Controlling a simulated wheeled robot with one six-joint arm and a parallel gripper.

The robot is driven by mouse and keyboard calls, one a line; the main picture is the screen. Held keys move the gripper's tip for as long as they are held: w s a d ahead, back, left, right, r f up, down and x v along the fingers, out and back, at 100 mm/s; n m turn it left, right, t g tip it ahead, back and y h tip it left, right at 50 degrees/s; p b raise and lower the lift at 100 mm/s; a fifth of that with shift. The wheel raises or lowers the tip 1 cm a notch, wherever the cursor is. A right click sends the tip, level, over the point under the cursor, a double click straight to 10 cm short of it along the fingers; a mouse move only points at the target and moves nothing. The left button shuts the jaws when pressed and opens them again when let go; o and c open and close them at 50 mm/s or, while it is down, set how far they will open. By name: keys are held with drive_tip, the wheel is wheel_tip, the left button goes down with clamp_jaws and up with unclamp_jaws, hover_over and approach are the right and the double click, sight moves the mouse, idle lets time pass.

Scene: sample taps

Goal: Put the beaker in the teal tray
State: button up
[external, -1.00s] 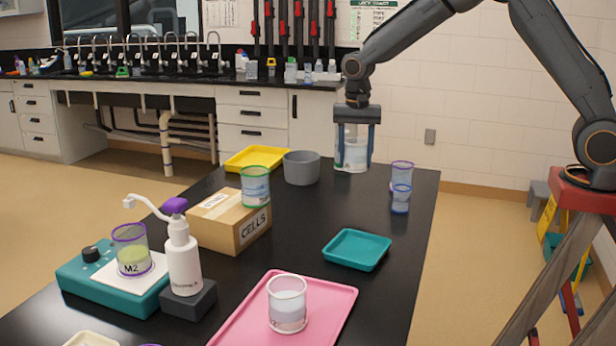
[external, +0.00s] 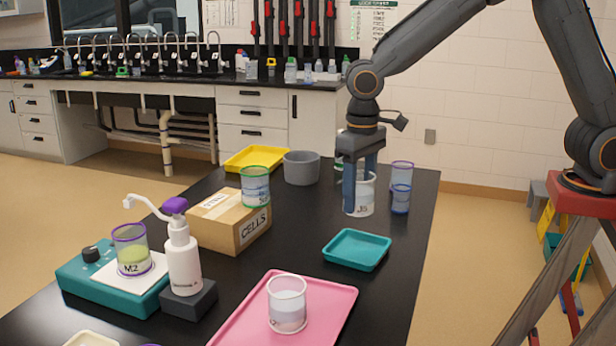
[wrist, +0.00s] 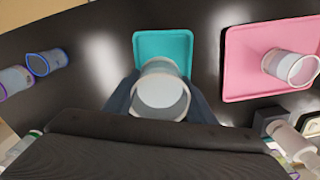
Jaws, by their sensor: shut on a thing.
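A clear beaker (external: 364,198) with pale contents and a dark label sits between the fingers of my gripper (external: 359,192), which is shut on it. The beaker is upright over the far right part of the black bench. Its height above the bench is hard to judge. In the wrist view the beaker (wrist: 160,96) shows between the fingers, its rim facing the camera. The empty teal tray (external: 357,250) lies on the bench, nearer the external camera than the beaker. In the wrist view the teal tray (wrist: 181,46) is just beyond the beaker, which covers part of it.
Two purple- and blue-rimmed beakers (external: 401,189) stand just right of my gripper. Another beaker is partly hidden behind it. A pink tray (external: 335,305) holds another clear beaker (external: 287,304). A cardboard box (external: 229,219) carries a green-rimmed beaker (external: 255,187). Bare bench surrounds the teal tray.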

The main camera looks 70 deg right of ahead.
drive_tip(key=shift+s+a+f, duration=0.15)
drive_tip(key=shift+s+a, duration=0.1)
drive_tip(key=shift+a, duration=0.15)
drive_tip(key=shift+f+p, duration=1.3)
drive_tip(key=shift+f, duration=3.55)
drive_tip(key=shift+f, duration=0.15)
drive_tip(key=o, duration=1.1)
drive_tip(key=shift+o, duration=0.2)
wheel_tip(320, 180, up, 12)
drive_tip(key=b, duration=0.3)
drive_tip(key=s+d+f+n, duration=0.2)
drive_tip(key=s+d+f, duration=0.1)
drive_tip(key=s+d, duration=0.5)
drive_tip(key=s+d+f+n+t, duration=0.1)
drive_tip(key=s+d+f+n, duration=0.1)
drive_tip(key=s+d, duration=0.7)
drive_tip(key=shift+s+f, duration=0.7)
drive_tip(key=shift+s, duration=0.1)
